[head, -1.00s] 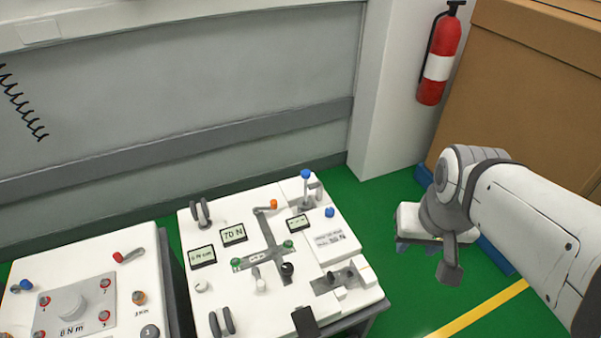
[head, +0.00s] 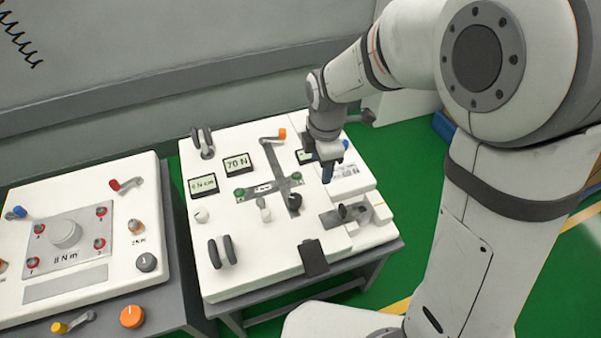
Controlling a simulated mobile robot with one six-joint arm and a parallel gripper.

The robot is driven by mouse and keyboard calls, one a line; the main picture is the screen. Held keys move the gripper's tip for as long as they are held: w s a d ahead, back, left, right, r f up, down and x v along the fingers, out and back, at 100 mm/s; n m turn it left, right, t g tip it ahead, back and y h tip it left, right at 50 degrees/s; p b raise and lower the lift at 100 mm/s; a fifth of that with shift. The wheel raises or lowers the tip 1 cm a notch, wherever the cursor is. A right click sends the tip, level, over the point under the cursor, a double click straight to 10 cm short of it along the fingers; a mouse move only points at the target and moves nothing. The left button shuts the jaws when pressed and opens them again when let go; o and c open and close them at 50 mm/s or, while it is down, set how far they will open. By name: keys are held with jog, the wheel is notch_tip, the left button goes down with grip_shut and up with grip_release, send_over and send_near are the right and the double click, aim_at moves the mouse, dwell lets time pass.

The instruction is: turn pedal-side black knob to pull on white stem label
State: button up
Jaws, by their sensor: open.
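A black knob (head: 294,201) stands on the white panel (head: 233,275) of the right cart, beside the grey cross-shaped track and behind a black pedal-like flap (head: 313,258). A second dark knob (head: 343,211) sits on a grey plate to its right. I cannot tell for sure which is the pedal-side knob. A white-stemmed knob (head: 264,207) stands left of the first black knob; any label on it is too small to read. My gripper (head: 328,175) points down above the panel's right part, behind and right of the black knob, apart from it, open and apparently empty.
Displays (head: 237,164) and paired grey discs (head: 222,251) stand on the same panel. An orange-tipped lever (head: 282,134) is at the back. Another cart (head: 50,291) with knobs stands to the left. My arm covers much of the right side.

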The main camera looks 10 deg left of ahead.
aim_at(295, 198)
jog(key=a+f+n, duration=0.2)
jog(key=a+f+n+b, duration=0.1)
jog(key=a+f, duration=0.1)
jog(key=f, duration=0.1)
jog(key=a+f+n, duration=0.2)
jog(key=f, duration=0.1)
jog(key=shift+a+n+b, duration=0.2)
jog(key=shift+n+b, duration=0.1)
jog(key=shift+b, duration=0.1)
notch_tip(295, 198, down, 7)
jog(key=shift+w+f+b, duration=0.1)
jog(key=shift+f+b, duration=0.05)
jog(key=shift+b, duration=0.5)
jog(key=shift+c, duration=0.5)
jog(key=c, duration=0.9)
